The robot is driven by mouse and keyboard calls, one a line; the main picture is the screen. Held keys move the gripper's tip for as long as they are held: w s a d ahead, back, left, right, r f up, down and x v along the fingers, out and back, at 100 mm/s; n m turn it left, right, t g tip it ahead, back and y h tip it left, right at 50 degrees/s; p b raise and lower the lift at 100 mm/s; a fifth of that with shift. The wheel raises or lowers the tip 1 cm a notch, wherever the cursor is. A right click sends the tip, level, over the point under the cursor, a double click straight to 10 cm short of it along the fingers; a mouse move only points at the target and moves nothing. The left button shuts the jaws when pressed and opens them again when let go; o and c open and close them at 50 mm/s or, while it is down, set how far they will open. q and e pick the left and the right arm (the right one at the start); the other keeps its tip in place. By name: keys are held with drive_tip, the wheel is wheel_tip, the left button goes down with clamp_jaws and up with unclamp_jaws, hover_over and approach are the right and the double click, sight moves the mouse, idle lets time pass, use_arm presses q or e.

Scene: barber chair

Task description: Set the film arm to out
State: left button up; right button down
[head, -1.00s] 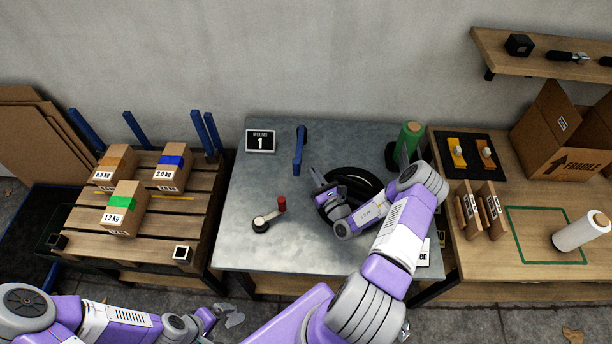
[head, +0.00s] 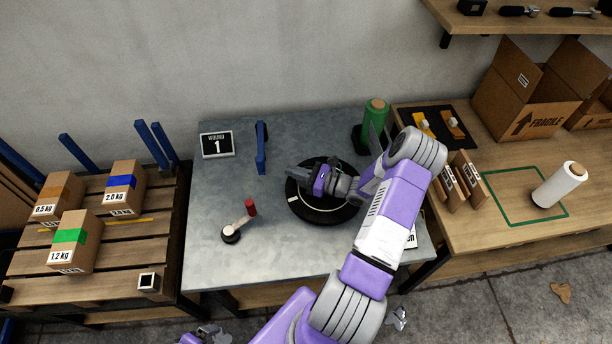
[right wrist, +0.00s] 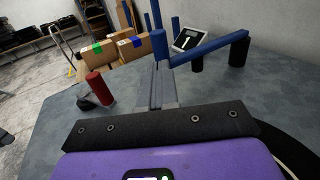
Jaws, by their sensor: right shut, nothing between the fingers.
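The film arm looks to be the blue bar (head: 261,150) standing on the grey table, left of the black turntable (head: 297,207). In the right wrist view the blue bar (right wrist: 208,48) runs from a dark post to an upright blue end. My right gripper (head: 292,172) is above the turntable, pointing left toward the bar. In the right wrist view its fingers (right wrist: 163,75) are shut and empty, with the tips appearing just below the bar's near end; I cannot tell if they touch. My left gripper (head: 207,334) shows only partly at the bottom edge.
A crank with a red handle (head: 250,208) stands at the table's left front. A display reading 1 (head: 217,144) is at the back left. A green film roll (head: 376,112) stands behind my right arm. A pallet with boxes (head: 110,284) is left.

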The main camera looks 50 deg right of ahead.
use_arm(q)
drive_tip(key=shift+f+b, duration=0.5)
drive_tip(key=shift+f, duration=0.05)
use_arm(e)
drive_tip(key=x, duration=0.7)
drive_tip(key=shift+w, duration=0.1)
